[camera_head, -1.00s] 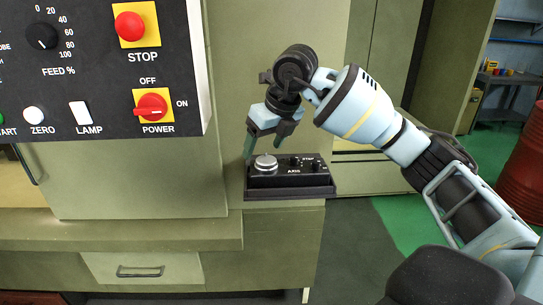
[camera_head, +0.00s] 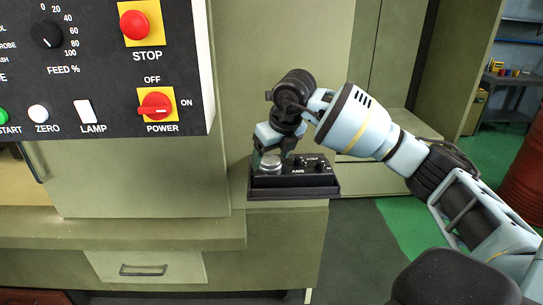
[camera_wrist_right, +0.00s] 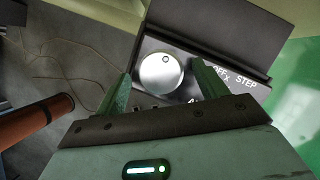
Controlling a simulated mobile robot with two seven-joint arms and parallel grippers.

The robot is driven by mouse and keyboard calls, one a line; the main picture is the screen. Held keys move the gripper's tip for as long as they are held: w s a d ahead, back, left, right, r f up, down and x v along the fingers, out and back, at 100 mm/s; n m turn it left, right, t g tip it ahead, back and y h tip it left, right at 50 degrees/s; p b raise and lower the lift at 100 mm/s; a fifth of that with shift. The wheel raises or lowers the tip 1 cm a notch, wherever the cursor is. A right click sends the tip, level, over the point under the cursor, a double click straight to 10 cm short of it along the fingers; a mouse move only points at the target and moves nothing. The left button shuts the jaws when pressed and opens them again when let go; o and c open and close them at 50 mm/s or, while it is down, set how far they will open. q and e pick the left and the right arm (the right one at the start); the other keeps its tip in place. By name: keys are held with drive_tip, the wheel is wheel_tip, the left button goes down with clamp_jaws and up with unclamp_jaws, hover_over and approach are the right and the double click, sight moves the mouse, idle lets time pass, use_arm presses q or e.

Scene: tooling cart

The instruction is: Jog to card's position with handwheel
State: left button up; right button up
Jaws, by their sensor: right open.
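The handwheel is a round silver knob (camera_head: 270,163) on the left of a small black box (camera_head: 292,181) marked AXIS, at the right end of the bench. In the right wrist view the knob (camera_wrist_right: 161,72) shows with a small round mark near its edge. My right gripper (camera_head: 268,152) is open at the knob. In the wrist view its green fingers (camera_wrist_right: 163,86) stand on either side of the knob, with visible gaps. The fingertips are partly hidden in the head view. No card can be made out. My left gripper is out of view.
A black control panel (camera_head: 100,110) with a STOP button (camera_head: 135,25) and a red POWER switch (camera_head: 155,105) is at the upper left. Green cabinets stand behind the box. A red drum (camera_head: 525,165) is at the far right.

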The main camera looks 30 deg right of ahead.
drive_tip(key=shift+w+f, duration=0.1)
drive_tip(key=shift+f, duration=0.1)
drive_tip(key=c, duration=1)
drive_tip(key=shift+n, duration=0.3)
drive_tip(key=n+y, duration=0.1)
drive_tip(key=n, duration=0.1)
drive_tip(key=shift+d+n, duration=0.1)
drive_tip(key=shift+n, duration=0.2)
drive_tip(key=shift+w+n+g+y, duration=0.1)
drive_tip(key=shift+n+g+y, duration=0.55)
drive_tip(key=shift+n, duration=1.25)
